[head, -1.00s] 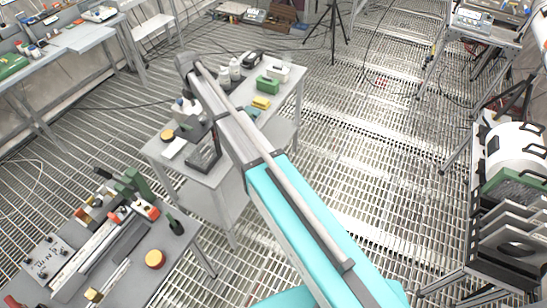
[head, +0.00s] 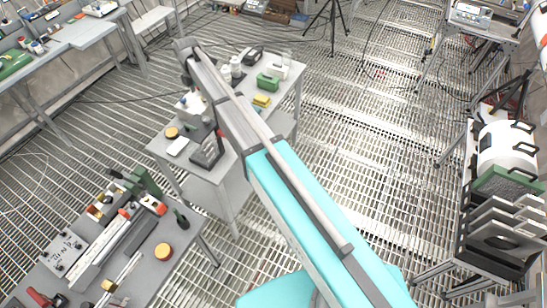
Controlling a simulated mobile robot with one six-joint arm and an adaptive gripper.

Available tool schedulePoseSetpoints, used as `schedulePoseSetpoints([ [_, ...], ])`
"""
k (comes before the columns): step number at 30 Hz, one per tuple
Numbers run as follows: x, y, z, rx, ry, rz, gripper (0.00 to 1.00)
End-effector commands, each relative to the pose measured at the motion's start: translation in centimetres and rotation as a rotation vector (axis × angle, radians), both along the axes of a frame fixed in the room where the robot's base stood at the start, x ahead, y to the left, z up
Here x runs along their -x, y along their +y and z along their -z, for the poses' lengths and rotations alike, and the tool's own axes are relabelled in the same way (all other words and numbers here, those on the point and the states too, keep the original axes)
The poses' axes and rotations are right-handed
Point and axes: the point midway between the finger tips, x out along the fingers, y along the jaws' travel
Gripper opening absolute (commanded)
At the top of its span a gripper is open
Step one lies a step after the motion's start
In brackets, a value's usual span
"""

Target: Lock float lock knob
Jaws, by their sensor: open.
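My arm reaches up and left over the middle grey table (head: 222,192). My gripper (head: 190,84) is a small dark shape below the arm's far end, above the table's left part. It looks empty; its fingers are too small to tell clearly. A green-bodied device (head: 146,181) stands on the near-left bench. I cannot make out the float lock knob; which device carries it does not show.
The near-left bench (head: 140,285) holds a long rail, several fittings and a round orange-topped item (head: 164,251). A green box (head: 268,82) and yellow block (head: 262,100) lie on the middle table. A loaded rack (head: 495,215) stands right. The grating floor between is mostly clear.

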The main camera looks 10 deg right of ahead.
Motion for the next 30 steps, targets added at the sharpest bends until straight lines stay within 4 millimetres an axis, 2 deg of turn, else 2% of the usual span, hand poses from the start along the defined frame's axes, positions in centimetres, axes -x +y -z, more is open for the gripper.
schedulePoseSetpoints([
  [4,0.1,-0.1,-0.8,0.000,0.000,0.003,0.82],
  [6,0.5,-0.7,0.1,0.000,0.000,0.034,0.82],
  [14,1.6,-2.8,1.5,0.000,0.000,0.149,0.82],
  [30,5.2,-8.2,5.6,0.000,0.000,0.481,0.82],
])
